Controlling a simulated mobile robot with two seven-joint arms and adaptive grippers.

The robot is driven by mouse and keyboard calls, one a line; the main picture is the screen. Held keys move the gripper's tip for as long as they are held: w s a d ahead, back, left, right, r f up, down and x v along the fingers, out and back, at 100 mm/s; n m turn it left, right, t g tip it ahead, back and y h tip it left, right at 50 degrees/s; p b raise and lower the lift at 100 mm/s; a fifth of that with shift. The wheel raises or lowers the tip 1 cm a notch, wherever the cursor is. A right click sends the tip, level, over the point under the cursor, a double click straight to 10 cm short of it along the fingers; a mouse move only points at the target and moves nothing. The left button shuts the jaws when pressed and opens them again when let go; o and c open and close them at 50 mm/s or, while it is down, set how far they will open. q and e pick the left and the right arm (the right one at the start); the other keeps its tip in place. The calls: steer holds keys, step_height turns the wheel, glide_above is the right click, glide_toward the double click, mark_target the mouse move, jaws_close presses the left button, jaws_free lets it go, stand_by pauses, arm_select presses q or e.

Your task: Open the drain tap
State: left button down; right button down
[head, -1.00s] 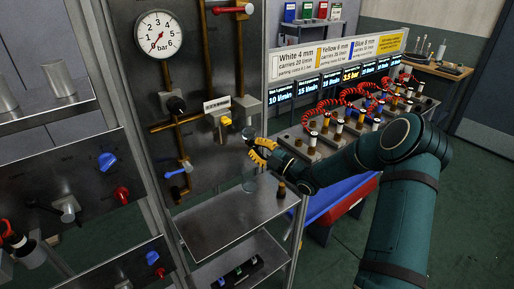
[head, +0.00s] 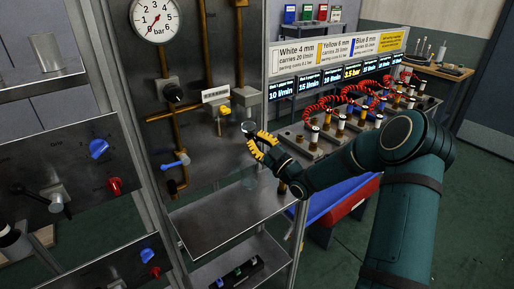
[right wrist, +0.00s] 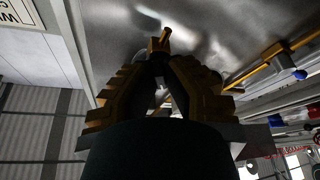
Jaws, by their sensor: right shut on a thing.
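My right gripper (head: 254,139), with yellow fingers, is in front of the steel panel, below and right of a yellow handle (head: 224,111). Its fingertips are shut at a small round grey part (head: 248,128). I cannot tell whether this part is the drain tap. In the right wrist view the fingers close together, and a short yellow piece (right wrist: 165,38) shows just beyond them. A clear glass-like vessel (head: 249,178) is below the fingertips, above the steel tray. My left gripper is not in view.
A pressure gauge (head: 155,18) is above. A steel shelf (head: 215,220) lies below. Red coiled hoses (head: 365,92) and fittings are at the right.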

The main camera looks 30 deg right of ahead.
steer(key=m+h+b, duration=0.1)
steer(key=m, duration=0.1)
steer(key=m+t+h+b, duration=0.1)
steer(key=m, duration=0.1)
steer(key=shift+a+m, duration=0.1)
steer(key=shift+m, duration=0.3)
steer(key=shift+m+h+b, duration=0.4)
steer(key=shift+m+h, duration=0.4)
steer(key=shift+m, duration=0.9)
steer(key=shift+r, duration=0.1)
steer(key=c, duration=1)
jaws_free()
steer(key=v, duration=1.2)
steer(key=shift+a+f, duration=0.1)
steer(key=shift+f, duration=0.1)
